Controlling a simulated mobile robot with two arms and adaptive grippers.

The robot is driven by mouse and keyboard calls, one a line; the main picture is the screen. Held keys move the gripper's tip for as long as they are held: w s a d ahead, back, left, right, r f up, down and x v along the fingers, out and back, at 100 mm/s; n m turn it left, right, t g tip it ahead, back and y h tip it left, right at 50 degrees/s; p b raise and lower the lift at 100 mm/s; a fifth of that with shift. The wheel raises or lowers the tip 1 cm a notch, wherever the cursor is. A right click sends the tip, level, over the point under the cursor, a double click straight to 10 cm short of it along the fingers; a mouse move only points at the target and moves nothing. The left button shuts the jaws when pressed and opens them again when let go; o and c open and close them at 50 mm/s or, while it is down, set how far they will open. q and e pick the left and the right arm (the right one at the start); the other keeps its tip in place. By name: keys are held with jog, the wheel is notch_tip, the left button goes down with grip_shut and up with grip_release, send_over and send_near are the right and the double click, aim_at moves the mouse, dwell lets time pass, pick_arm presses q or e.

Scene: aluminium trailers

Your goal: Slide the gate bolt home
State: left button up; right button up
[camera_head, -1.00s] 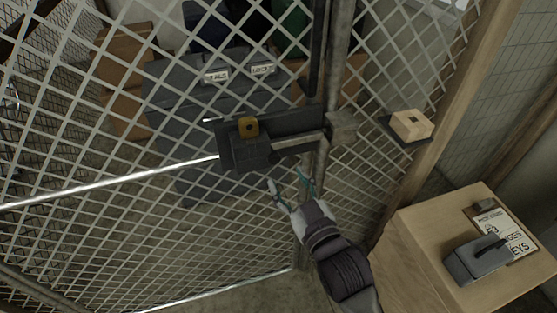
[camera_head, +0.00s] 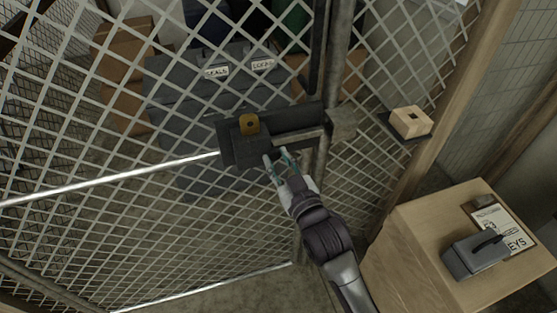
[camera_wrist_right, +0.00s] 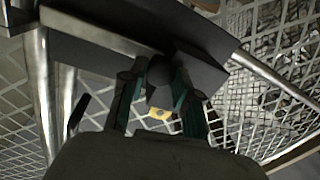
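The gate bolt (camera_head: 240,152) is a dark block and bar on a dark plate (camera_head: 290,119) on the mesh gate, beside the upright post. A grey bracket (camera_head: 343,125) sits on the post to its right. My right gripper (camera_head: 278,161) is just below the bolt with its fingers apart. In the right wrist view, a dark rounded knob (camera_wrist_right: 160,78) lies between the teal-lined fingers of the gripper (camera_wrist_right: 160,95); I cannot tell whether they touch it. My left gripper is out of view.
Mesh panels (camera_head: 100,220) surround the gate. A small wooden block (camera_head: 410,122) sits on a dark shelf to the right. A wooden cabinet (camera_head: 420,250) carries a grey box (camera_head: 475,258) and a clipboard (camera_head: 510,230). Grey cases (camera_head: 180,95) stand behind the mesh.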

aim_at(295, 139)
grip_shut()
jog(key=shift+d, duration=0.1)
jog(key=d, duration=0.1)
jog(key=w+d+p, duration=0.1)
jog(key=d, duration=0.1)
jog(key=d+p, duration=0.1)
jog(key=d, duration=0.1)
jog(key=shift+w+d, duration=0.2)
jog(key=shift+w, duration=0.2)
jog(key=shift+w+d, duration=0.15)
jog(key=shift+d, duration=0.1)
jog(key=shift+a, duration=0.1)
jog(key=o, duration=0.6)
grip_release()
jog(key=o, duration=0.3)
jog(key=shift+d, duration=0.2)
